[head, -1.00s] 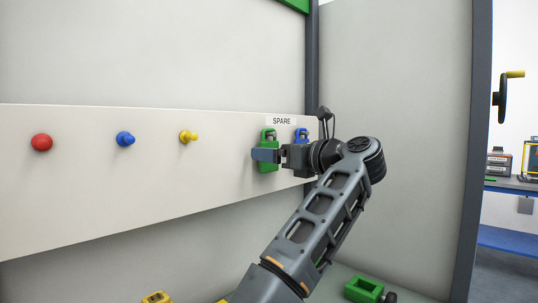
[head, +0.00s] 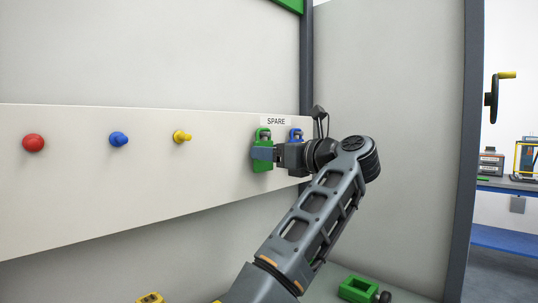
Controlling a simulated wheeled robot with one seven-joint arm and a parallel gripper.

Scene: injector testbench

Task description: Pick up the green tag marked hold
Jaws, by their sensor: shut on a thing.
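A green tag (head: 263,164) hangs upright at the right end of the white panel, under the SPARE label (head: 276,121). My gripper (head: 262,153) is shut on the green tag across its middle and hides part of its face. No marking on the tag can be read from here.
Red (head: 33,143), blue (head: 118,139) and yellow (head: 182,136) knobs stick out of the white panel (head: 90,190) to the left. A green block-shaped part (head: 358,289) and a yellow part (head: 150,299) lie below. A dark post (head: 306,70) and side wall (head: 390,100) stand to the right.

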